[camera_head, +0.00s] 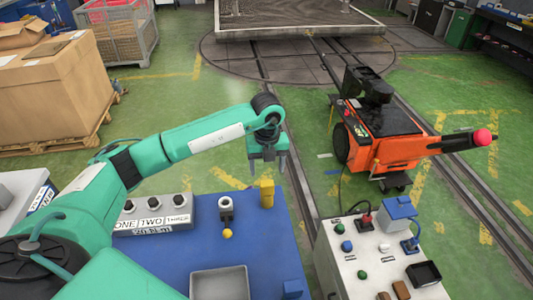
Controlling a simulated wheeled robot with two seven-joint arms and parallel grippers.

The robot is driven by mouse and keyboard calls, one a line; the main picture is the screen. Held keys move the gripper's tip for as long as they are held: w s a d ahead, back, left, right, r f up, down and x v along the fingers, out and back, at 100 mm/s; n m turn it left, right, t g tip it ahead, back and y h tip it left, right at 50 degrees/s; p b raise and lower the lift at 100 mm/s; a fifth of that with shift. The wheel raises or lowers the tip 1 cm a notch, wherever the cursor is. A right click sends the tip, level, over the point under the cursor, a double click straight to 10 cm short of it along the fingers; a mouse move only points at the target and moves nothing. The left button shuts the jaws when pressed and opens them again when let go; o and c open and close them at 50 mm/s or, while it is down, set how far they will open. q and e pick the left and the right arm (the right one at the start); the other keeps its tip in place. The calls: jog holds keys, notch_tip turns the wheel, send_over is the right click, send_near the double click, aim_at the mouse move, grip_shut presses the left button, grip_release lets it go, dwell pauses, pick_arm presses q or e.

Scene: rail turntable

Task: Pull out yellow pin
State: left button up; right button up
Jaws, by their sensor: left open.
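A small yellow round knob (227,233), which looks like the head of the yellow pin, shows on the blue table (270,255), just in front of a white holder with a dark top (226,204). Whether its shaft sits in something cannot be made out. A yellow block-like piece (266,193) stands to the right of the holder. My left gripper (268,172) points down above the far edge of the blue table, over the yellow block. My right gripper is not in view.
A panel labelled ONE, TWO, THREE (155,215) and a grey tray (220,283) are on the blue table. A control box with buttons (375,262) stands to the right. An orange machine (385,140) stands by the rails. Cardboard boxes (52,90) are at left.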

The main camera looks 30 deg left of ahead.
aim_at(267, 183)
pick_arm(q)
notch_tip(267, 183, down, 9)
jog(key=shift+r+p, duration=0.1)
jog(key=shift+p, duration=0.95)
jog(key=shift+w+a+f, duration=0.1)
jog(key=shift+f, duration=0.5)
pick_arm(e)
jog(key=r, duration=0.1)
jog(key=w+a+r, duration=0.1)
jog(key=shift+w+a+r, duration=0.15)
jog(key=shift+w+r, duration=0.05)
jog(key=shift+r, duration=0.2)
pick_arm(q)
jog(key=shift+c, duration=1.3)
jog(key=c, duration=0.7)
jog(key=shift+o, duration=1.3)
jog(key=c, duration=0.5)
jog(key=shift+o, duration=0.2)
jog(key=shift+r, duration=0.1)
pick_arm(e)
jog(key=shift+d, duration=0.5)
